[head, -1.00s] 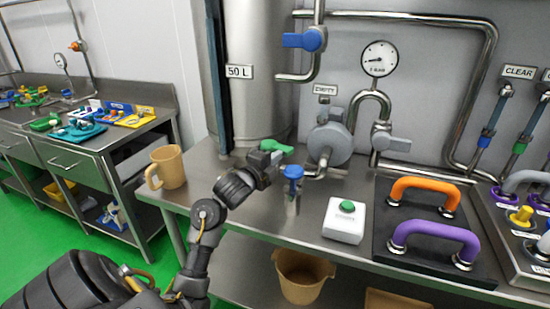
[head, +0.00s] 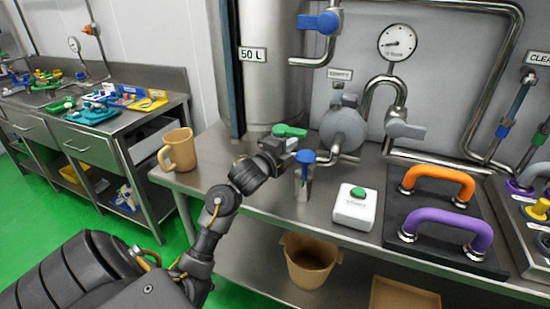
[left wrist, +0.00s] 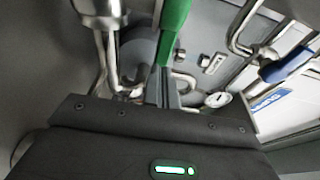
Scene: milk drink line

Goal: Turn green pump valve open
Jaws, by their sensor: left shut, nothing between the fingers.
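The green pump valve handle (head: 290,131) is at the pipe near the base of the tall steel tank, left of the grey round pump (head: 342,128). My left gripper (head: 287,146) is just in front of and below the handle, with its jaws shut and nothing between them. In the left wrist view the green handle (left wrist: 174,30) reaches down from the top, right at the shut fingertips (left wrist: 164,88). I cannot tell whether they touch. The valve body is partly hidden by my gripper. My right gripper is not in view.
A blue-topped valve (head: 305,157) stands close right of my gripper. A white box with a green button (head: 354,208) and orange (head: 438,175) and purple (head: 442,228) handles are further right. A tan mug (head: 178,150) stands at the counter's left end.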

